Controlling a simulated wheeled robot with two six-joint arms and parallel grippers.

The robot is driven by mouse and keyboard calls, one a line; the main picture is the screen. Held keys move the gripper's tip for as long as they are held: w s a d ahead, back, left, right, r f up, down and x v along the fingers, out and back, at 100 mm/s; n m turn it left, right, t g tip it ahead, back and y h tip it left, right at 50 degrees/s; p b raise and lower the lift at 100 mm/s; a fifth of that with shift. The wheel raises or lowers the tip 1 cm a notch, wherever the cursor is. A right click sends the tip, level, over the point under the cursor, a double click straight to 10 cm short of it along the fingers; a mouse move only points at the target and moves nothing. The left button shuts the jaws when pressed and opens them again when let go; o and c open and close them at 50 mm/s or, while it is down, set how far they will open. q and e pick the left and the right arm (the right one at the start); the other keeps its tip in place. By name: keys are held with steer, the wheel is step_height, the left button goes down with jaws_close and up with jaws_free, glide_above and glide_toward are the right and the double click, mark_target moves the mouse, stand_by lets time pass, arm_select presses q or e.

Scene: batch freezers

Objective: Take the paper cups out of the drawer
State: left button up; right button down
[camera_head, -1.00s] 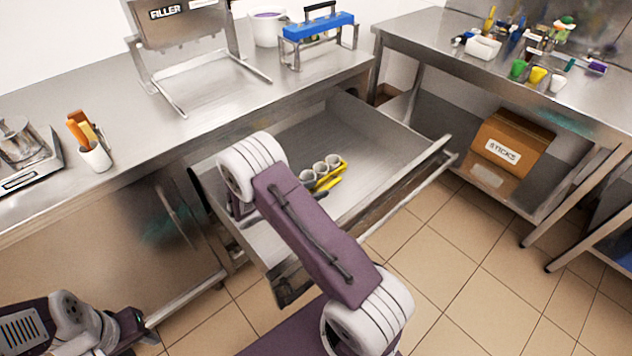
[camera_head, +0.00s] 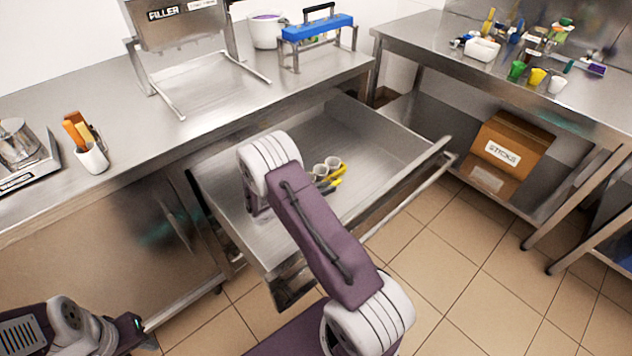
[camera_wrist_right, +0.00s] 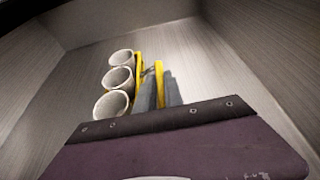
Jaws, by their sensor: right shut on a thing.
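Three white paper cups stand in a row in the open drawer (camera_head: 405,150), beside a yellow holder (camera_wrist_right: 138,70). The middle cup (camera_wrist_right: 118,77) is clear in the right wrist view, and the cups (camera_head: 330,163) show partly behind my right arm in the head view. My right gripper (camera_wrist_right: 160,88) has its two grey fingers closed around a yellow upright strip that looks like the holder's handle, just right of the cups. In the head view my right gripper (camera_head: 334,184) is mostly hidden by its own arm. My left gripper (camera_head: 138,328) is low at the left, its fingers unclear.
The metal counter (camera_head: 110,110) above the drawer holds a filler (camera_head: 185,40), a blue-topped rack (camera_head: 317,28) and a cup of orange-handled tools (camera_head: 90,152). The drawer's walls and front surround my right gripper. A sticks box (camera_head: 510,145) sits under the right table.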

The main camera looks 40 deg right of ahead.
steer(key=r, duration=0.1)
steer(key=r+p, duration=0.1)
steer(key=r, duration=0.1)
steer(key=r+p, duration=0.1)
steer(key=r, duration=0.1)
steer(key=shift+s+d, duration=0.1)
steer(key=shift+d, duration=0.25)
steer(key=s+d+r+p, duration=0.1)
steer(key=s+d+r, duration=0.3)
steer(key=d, duration=0.6)
step_height(320, 180, up, 2)
steer(key=shift+r+p, duration=0.1)
steer(key=shift+p, duration=0.2)
